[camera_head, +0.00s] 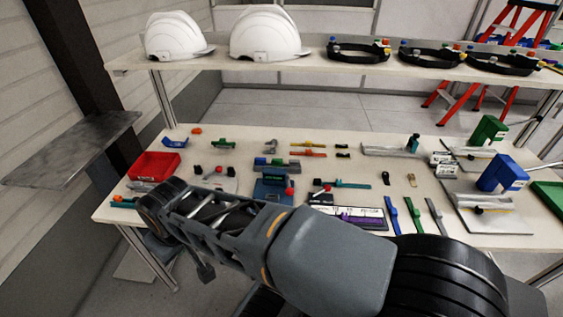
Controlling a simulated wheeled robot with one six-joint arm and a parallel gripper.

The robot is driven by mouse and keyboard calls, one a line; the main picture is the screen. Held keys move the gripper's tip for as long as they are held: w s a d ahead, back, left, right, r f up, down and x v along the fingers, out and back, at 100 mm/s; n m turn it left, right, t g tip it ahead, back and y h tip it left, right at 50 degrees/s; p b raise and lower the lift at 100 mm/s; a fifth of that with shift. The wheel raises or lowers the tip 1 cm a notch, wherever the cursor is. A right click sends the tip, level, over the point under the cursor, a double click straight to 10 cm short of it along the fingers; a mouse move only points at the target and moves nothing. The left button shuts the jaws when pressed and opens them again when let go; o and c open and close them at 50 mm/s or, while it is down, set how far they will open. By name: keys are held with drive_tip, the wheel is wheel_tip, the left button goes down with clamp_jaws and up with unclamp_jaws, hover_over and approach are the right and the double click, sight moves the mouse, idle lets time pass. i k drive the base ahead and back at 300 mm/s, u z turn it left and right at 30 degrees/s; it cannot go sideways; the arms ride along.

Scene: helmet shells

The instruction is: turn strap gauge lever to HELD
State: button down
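I cannot tell for sure which fixture is the strap gauge, and no HELD mark is legible. Several small fixtures with coloured knobs stand on the table. A blue fixture with a red knob (272,187) is at the middle front, partly behind my arm. A grey plate with red and black knobs (214,178) is left of it. A black piece with a red knob and a teal bar (345,184) is to its right. My arm crosses the lower part of the view, reaching left over the table's front edge. My gripper does not show.
The table (370,120) also holds a red tray (155,165), straps (392,214), a green block (487,131) and a blue block (503,173). A shelf (225,62) behind carries two white helmet shells (268,33) and black headbands (357,50). A grey ledge (75,150) juts out at left.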

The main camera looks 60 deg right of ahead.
sight(327, 188)
drive_tip(key=z, duration=0.5)
drive_tip(key=k, duration=1.2)
drive_tip(key=z, duration=1.25)
drive_tip(key=i, duration=1.1)
drive_tip(key=u, duration=0.65)
